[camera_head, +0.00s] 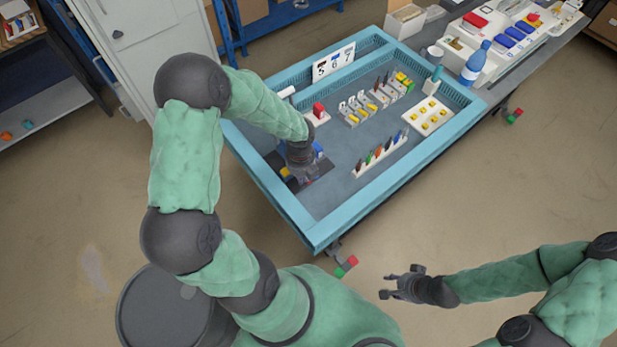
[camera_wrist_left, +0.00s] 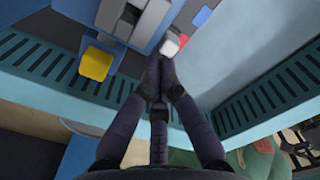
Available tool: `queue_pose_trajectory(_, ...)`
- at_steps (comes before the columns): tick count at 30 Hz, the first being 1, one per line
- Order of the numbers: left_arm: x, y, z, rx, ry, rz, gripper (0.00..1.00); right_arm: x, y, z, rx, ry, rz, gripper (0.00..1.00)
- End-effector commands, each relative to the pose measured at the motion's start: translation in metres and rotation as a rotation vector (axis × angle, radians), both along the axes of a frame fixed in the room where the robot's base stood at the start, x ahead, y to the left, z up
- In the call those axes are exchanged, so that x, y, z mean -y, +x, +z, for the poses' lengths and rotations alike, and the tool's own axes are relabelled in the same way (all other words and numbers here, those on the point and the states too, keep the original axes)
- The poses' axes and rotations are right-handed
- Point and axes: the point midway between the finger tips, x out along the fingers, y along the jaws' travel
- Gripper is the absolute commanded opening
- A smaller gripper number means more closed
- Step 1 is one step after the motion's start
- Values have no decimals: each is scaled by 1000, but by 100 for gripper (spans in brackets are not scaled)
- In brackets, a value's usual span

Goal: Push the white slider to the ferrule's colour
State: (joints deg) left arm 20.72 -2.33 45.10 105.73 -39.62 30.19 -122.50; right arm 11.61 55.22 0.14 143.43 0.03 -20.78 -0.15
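In the left wrist view a small white slider (camera_wrist_left: 169,47) sits at the near end of a strip with a red patch (camera_wrist_left: 182,41), a blue patch (camera_wrist_left: 201,16) and a pale patch. My left gripper (camera_wrist_left: 160,78) has its fingertips together just short of the white slider; whether they touch it I cannot tell. In the head view my left gripper (camera_head: 301,177) is low over the left end of the blue-rimmed table, and the slider is hidden there. My right gripper (camera_head: 398,286) is open and empty, off the table. I cannot tell which object is the ferrule.
The blue rim (camera_head: 315,235) borders the table. A white rack (camera_head: 381,157) of coloured tools, a red block (camera_head: 318,110), a number sign (camera_head: 333,62) and a white tray with yellow pieces (camera_head: 428,117) stand on it. A yellow block (camera_wrist_left: 96,63) is left of my left fingers.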

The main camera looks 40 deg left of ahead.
Motion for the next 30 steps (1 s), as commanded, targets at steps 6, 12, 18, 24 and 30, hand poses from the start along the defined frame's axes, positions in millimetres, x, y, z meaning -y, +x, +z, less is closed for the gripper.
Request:
queue_pose_trajectory(6,0,0,0,0,0,0,0,0,0,0,0,0,0,40)
queue_pose_trajectory(12,0,0,-6,-1,0,1,0,0,0,-3,0,0,0,40)
queue_pose_trajectory(18,0,0,-14,-1,-1,0,0,0,0,-8,0,0,0,40)
queue_pose_trajectory(24,0,2,-14,0,0,0,0,0,0,-7,0,0,0,40)
queue_pose_trajectory(30,2,9,-14,1,0,0,0,0,0,-6,0,0,0,40)
